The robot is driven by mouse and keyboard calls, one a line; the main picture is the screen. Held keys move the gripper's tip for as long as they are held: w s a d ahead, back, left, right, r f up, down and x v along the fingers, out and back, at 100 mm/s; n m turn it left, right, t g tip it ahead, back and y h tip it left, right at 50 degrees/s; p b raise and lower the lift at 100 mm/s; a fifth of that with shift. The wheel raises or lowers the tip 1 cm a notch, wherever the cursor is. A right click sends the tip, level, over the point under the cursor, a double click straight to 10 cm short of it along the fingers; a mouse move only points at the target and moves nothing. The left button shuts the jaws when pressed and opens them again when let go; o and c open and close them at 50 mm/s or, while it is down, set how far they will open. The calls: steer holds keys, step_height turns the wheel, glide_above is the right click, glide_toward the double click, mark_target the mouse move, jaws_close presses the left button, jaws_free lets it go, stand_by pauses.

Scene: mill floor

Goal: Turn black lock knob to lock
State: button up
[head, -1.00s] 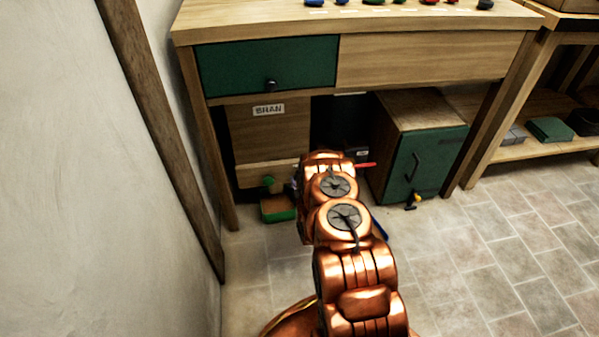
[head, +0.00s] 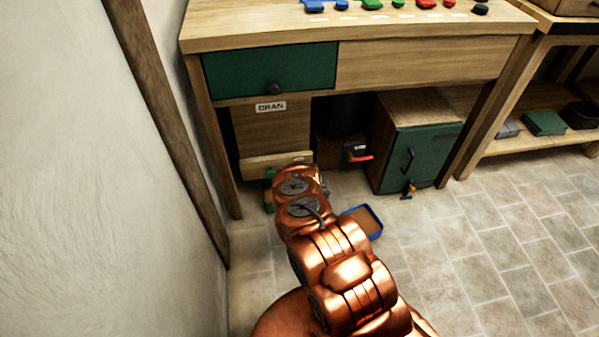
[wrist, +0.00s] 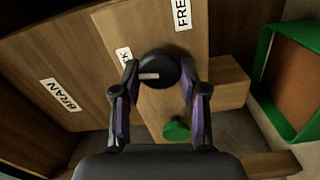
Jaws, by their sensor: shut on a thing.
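The black lock knob (wrist: 162,82) sits on a wooden panel in the middle of the wrist view, with a pale mark on its left side. My gripper (wrist: 159,68) has one finger on each side of the knob and is shut on it. A label ending in K (wrist: 124,55) is beside the left finger, partly hidden by it. A FREE label (wrist: 183,14) is up and right of the knob. In the head view my arm covers the gripper and the knob.
The wooden bin front with the BRAN label (head: 271,106) is under the bench, below a green drawer (head: 270,70). A green-rimmed tray (wrist: 262,95) is right in the wrist view. A blue-rimmed tray (head: 377,225) is right of my arm. A green cabinet (head: 425,155) stands further right.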

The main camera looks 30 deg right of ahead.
steer(key=shift+f+n, duration=0.1)
steer(key=shift+n, duration=0.9)
steer(key=o, duration=1.1)
steer(key=shift+s, duration=0.1)
steer(key=v, duration=0.7)
steer(key=shift+s+a, duration=0.15)
